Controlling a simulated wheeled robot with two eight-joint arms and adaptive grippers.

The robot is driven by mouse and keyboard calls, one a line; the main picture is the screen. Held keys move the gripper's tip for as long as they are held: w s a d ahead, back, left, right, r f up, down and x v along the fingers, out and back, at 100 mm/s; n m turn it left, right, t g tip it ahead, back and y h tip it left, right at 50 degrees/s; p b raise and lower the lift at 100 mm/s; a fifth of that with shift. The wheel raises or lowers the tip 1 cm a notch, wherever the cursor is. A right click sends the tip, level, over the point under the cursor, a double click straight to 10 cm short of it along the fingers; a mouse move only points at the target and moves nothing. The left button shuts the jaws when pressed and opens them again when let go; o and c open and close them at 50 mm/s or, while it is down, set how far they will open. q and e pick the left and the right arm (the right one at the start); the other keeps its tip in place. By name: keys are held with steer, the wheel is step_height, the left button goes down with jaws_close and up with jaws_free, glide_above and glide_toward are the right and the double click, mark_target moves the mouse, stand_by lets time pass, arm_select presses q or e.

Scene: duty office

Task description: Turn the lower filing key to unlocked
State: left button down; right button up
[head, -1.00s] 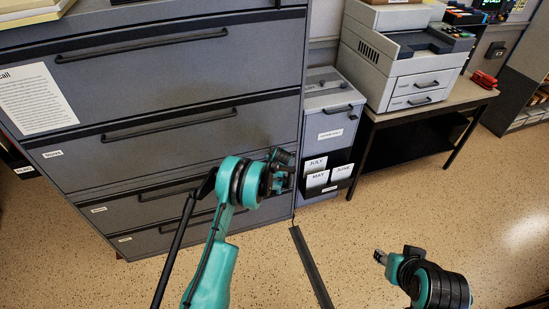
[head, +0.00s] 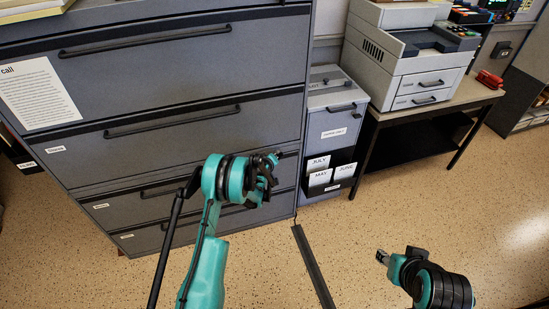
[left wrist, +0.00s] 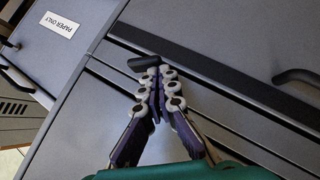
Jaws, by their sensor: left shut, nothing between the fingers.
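The grey filing cabinet (head: 150,95) with stacked wide drawers fills the left of the head view. In the left wrist view a short black bar (left wrist: 143,62), which looks like the lower filing key, sticks out at the end of a drawer seam. It lies nearly level in that picture. My left gripper (left wrist: 154,72) is shut with nothing held, its fingertips right at the bar; I cannot tell if they touch it. In the head view my left gripper (head: 274,160) is at the cabinet's right edge and hides the key. My right gripper (head: 381,257) hangs over the floor, its jaws too small to judge.
A paper-only bin (head: 333,103) with month cards stands right of the cabinet. A printer (head: 405,60) and a red stapler-like object (head: 489,79) are on a side table (head: 462,100). A dark strip (head: 313,267) runs along the floor. The floor at right is clear.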

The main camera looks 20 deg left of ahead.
arm_select(q)
steer(key=shift+s+a+f, duration=0.15)
steer(key=shift+a+f, duration=0.05)
steer(key=shift+f, duration=1.15)
steer(key=shift+d, duration=0.15)
stand_by(1.2)
